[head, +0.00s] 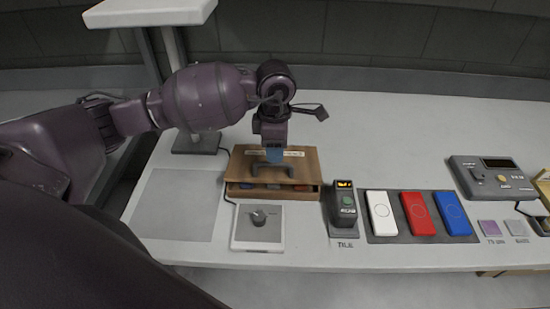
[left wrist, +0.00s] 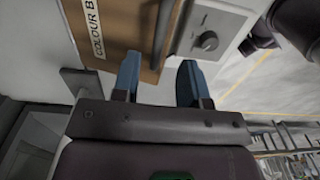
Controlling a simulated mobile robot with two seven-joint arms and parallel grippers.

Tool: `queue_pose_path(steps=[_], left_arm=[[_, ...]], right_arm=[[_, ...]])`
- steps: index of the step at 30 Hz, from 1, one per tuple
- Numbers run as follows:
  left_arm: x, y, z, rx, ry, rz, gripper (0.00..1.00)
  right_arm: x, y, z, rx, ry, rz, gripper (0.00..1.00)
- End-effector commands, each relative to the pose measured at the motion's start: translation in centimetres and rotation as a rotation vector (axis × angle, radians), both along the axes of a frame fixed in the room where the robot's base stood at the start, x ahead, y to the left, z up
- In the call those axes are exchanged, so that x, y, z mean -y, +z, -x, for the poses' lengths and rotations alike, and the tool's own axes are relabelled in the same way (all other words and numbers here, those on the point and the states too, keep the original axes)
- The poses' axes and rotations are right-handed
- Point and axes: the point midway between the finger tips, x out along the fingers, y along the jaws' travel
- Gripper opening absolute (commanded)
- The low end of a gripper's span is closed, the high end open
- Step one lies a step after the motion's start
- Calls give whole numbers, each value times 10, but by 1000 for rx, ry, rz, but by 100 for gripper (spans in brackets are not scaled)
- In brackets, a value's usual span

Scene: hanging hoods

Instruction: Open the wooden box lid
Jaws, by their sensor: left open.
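The wooden box (head: 235,190) stands on the white table, its brown lid (head: 305,167) on top. A dark gap runs along the front below the lid, with small coloured pieces showing inside; I cannot tell whether the lid is raised. A dark grey handle (head: 257,168) sits on the lid and also shows as a bar in the left wrist view (left wrist: 167,30). My left gripper (head: 274,156) is over the lid at the handle. Its blue fingers (left wrist: 160,78) are open, with the bar's line running between them; contact is unclear. My right gripper is out of view.
A white knob panel (head: 270,235) lies in front of the box. A dark device (head: 343,208) stands close to its right, then white, red and blue blocks on a dark mat (head: 398,233). A grey console (head: 465,182) is farther right. Bare table lies behind the box.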

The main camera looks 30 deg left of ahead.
Motion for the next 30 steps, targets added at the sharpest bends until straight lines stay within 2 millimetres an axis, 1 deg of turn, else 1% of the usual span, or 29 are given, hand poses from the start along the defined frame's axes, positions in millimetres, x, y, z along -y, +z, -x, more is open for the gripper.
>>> queue_pose_path(steps=[1,3,9,13,21,29,30], left_arm=[[1,-9,1,-4,0,2,40],[0,-19,2,-4,0,1,40],[1,-38,1,-2,-1,1,40],[1,-43,1,0,0,0,40],[1,-44,1,0,-1,0,40],[1,-43,1,0,-1,0,0],[1,-43,1,0,-1,0,0]], right_arm=[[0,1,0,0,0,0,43],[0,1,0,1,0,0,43],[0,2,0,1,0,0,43],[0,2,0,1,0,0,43],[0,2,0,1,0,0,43],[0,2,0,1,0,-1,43],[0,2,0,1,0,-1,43]])
